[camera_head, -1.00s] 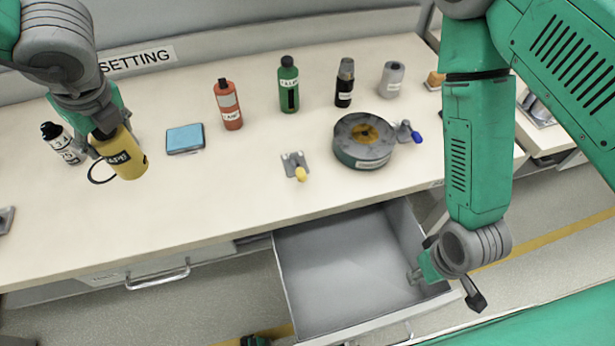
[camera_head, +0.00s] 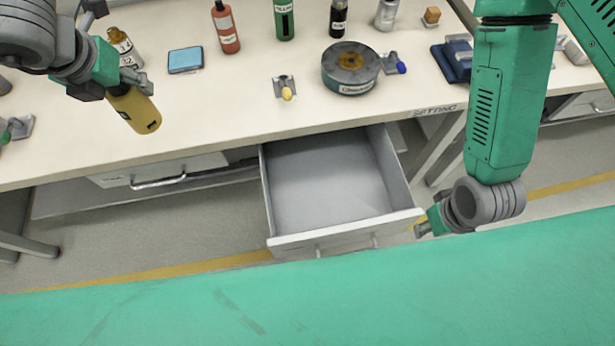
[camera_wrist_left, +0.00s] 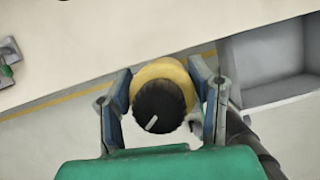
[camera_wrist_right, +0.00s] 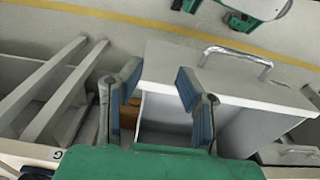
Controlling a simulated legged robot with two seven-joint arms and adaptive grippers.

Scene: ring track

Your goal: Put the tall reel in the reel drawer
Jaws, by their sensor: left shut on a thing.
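A tall yellow cylinder (camera_head: 137,108), which I take as the tall reel, is held in my left gripper (camera_head: 118,86). In the left wrist view its yellow rim (camera_wrist_left: 160,70) and dark end show between the fingers of my left gripper (camera_wrist_left: 162,82), with the bench edge and floor behind. The grey drawer (camera_head: 325,180) is pulled out and empty, to the right of the held reel; it shows in the left wrist view (camera_wrist_left: 265,60) too. My right gripper (camera_head: 428,224) is beside the drawer's front right corner. In the right wrist view it (camera_wrist_right: 160,85) is open and empty.
A flat dark reel (camera_head: 350,68) lies on the bench (camera_head: 225,105). A yellow-knobbed fitting (camera_head: 284,88) and a blue-knobbed one (camera_head: 393,63) are near it. A shut drawer with a handle (camera_head: 158,182) is at the left.

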